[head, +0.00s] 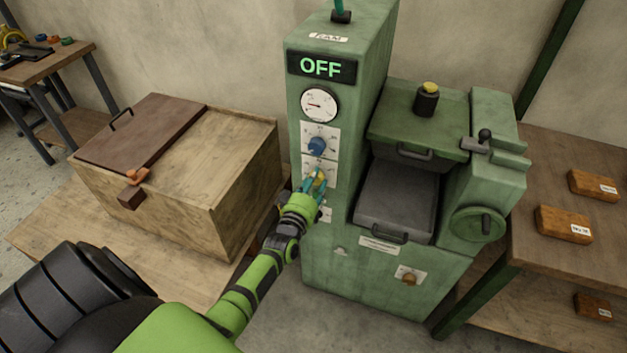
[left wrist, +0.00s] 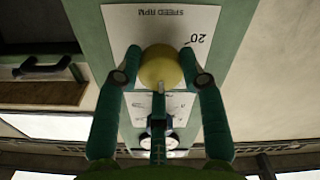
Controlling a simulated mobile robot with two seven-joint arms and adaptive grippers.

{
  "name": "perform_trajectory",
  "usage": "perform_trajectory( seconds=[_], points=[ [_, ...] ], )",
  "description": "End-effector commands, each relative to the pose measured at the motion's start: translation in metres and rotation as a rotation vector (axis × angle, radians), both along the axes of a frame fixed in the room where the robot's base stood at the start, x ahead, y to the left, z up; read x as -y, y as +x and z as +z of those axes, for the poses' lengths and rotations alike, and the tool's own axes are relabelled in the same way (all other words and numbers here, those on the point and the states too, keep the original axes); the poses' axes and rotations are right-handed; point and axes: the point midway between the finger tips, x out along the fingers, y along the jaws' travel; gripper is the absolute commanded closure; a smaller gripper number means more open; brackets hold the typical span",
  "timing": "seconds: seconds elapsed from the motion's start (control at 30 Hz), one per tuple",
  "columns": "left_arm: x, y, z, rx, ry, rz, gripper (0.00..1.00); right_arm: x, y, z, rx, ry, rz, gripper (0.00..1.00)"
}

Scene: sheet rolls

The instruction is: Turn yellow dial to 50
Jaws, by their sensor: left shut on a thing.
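The yellow dial (head: 321,176) is on the front of the green machine (head: 345,255), below a blue dial. It is mostly covered by my left gripper (head: 316,182) in the head view. In the left wrist view the yellow dial (left wrist: 161,66) sits between the two teal fingers of my left gripper (left wrist: 160,76), which is shut on it. The white plate (left wrist: 125,25) around it reads "SPEED RPM", and a "20" shows beside the dial. The other numbers are hidden or unreadable. My right gripper is not in view.
Above are the blue dial (head: 317,146), a round gauge (head: 319,105) and a display (head: 321,67) reading "OFF". A wooden chest (head: 215,180) stands left of the machine. A handwheel (head: 479,224) and a shelf table (head: 560,165) with brown blocks are at right.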

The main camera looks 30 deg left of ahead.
Motion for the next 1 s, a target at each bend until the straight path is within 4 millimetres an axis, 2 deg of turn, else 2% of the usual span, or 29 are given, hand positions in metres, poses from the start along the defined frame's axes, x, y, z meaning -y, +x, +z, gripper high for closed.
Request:
perform_trajectory(
  seconds=[0.03, 1.0],
  points=[
    [0.0043, -0.0002, -0.0031, -0.019, 0.04, -0.006, 0.92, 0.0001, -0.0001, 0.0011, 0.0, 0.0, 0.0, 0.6],
    [-0.0001, -0.0029, -0.0081, -0.23, 0.886, -0.005, 0.92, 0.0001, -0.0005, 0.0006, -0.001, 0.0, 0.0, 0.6]
  ],
)
